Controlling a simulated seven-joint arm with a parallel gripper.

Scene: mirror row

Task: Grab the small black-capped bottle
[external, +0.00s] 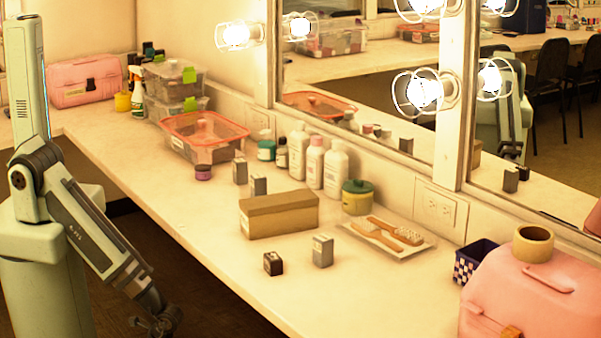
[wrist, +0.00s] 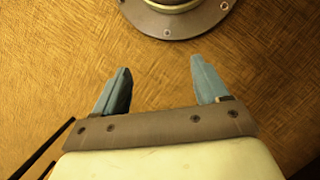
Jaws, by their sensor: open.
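The small black-capped bottle (external: 282,155) stands upright on the counter near the wall, in the external view. It is between a teal-lidded jar (external: 266,150) on its left and a taller white bottle (external: 298,152) on its right. My gripper (external: 163,322) hangs low in front of the counter's front edge, far from the bottle. The wrist view shows its two blue-grey fingers (wrist: 162,84) spread apart with nothing between them, over a brown floor. The bottle is not in the wrist view.
A brown box (external: 279,215), small grey boxes (external: 322,250) and a dark cube (external: 273,263) stand on the counter in front of the bottles. An orange-rimmed bin (external: 204,138) is to the left. A tray with brushes (external: 388,240) and a pink case (external: 530,290) are right. The front counter strip is mostly clear.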

